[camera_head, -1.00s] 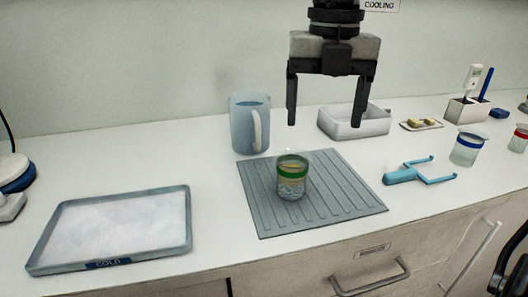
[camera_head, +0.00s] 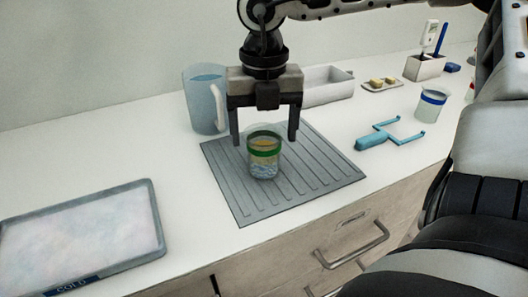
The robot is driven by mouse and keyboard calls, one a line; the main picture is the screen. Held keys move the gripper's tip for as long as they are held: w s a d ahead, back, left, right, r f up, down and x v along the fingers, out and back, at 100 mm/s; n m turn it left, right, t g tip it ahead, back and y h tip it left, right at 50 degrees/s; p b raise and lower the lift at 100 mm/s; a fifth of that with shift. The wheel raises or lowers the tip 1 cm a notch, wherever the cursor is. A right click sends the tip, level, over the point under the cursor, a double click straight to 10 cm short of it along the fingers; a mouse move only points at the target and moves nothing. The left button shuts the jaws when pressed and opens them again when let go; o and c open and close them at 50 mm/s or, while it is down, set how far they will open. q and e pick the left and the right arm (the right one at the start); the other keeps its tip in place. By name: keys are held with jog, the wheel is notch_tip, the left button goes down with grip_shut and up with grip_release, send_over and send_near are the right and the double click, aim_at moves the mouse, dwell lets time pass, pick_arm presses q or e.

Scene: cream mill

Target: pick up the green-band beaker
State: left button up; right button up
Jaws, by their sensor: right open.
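The green-band beaker (camera_head: 264,168) is a clear glass with a green band near its top and some contents inside. It stands upright on a grey ribbed mat (camera_head: 232,199). My right gripper (camera_head: 265,141) is open and points down, with one finger to each side of the beaker's upper part in the picture. The gripper seems to be above or just behind the beaker; I cannot tell the exact depth. Nothing is between its fingers that I can see it gripping. My left gripper is not in view.
A blue-grey pitcher (camera_head: 203,102) stands behind the mat. A white bin (camera_head: 330,88), a teal forked tool (camera_head: 371,142) and a blue-band beaker (camera_head: 431,105) are to the right. A tray marked COLD (camera_head: 152,222) lies at the left. The counter's front edge is near the mat.

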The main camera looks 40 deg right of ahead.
notch_tip(320, 180, down, 5)
jog(key=shift+r, duration=0.15)
jog(key=c, duration=0.7)
